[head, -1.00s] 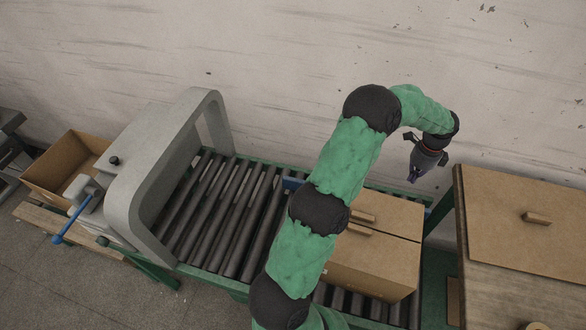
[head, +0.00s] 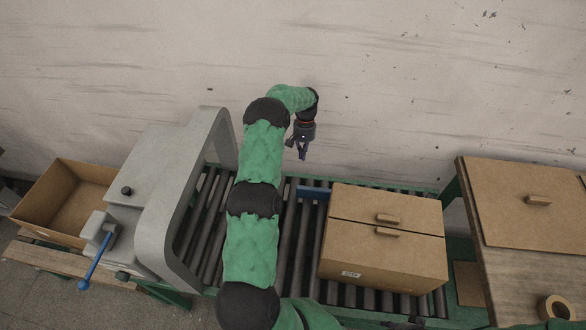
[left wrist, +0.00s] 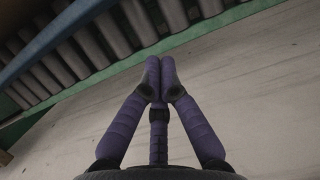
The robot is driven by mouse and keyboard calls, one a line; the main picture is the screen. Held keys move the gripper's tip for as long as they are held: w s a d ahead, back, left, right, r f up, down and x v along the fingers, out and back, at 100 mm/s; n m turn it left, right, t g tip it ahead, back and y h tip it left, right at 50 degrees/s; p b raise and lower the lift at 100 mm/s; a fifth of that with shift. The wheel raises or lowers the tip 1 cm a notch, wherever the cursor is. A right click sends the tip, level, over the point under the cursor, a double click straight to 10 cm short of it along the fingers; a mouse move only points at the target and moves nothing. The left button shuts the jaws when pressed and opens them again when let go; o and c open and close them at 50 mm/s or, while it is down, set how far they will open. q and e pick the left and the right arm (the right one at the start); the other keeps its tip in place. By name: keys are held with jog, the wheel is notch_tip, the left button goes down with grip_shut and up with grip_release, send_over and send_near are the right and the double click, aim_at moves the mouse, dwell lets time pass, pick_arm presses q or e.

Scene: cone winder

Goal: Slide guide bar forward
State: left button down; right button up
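The blue guide bar (head: 314,193) lies over the rollers, just left of the closed cardboard box (head: 382,265); my left arm hides part of the area to its left. A long blue-grey bar (left wrist: 45,42) crosses the upper left of the left wrist view, which looks like the same bar. My left gripper (head: 303,154) hangs fingers down by the wall, behind the conveyor and beyond the bar. In the left wrist view its purple fingers (left wrist: 160,72) meet at the tips with nothing between them. It is apart from the bar. A dark shape at the head view's bottom edge may be my right gripper.
The grey arch (head: 165,215) spans the roller conveyor (head: 300,240) on the left, with a blue-handled lever (head: 97,262) beside it. An open carton (head: 72,200) stands at far left. A wooden table (head: 508,270) with a tape roll (head: 556,307) is at right.

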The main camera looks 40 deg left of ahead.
aim_at(299, 186)
pick_arm(q)
jog(key=b+x, duration=0.1)
jog(key=x, duration=0.8)
jog(key=shift+d, duration=0.15)
jog(key=shift+s+d+f, duration=0.15)
jog(key=shift+s+f, duration=0.05)
jog(key=shift+f, duration=0.05)
jog(key=shift+s+d+r, duration=0.1)
jog(key=shift+s+d, duration=0.65)
jog(key=shift+s, duration=0.25)
jog(key=shift+s+d, duration=0.35)
jog(key=shift+s, duration=0.05)
jog(key=shift+s+d+p, duration=0.35)
jog(key=shift+s+d, duration=0.25)
jog(key=shift+s, duration=0.2)
jog(key=shift+s+d+p, duration=0.35)
jog(key=shift+s+d, duration=0.25)
jog(key=shift+s, duration=0.25)
jog(key=v, duration=1.2)
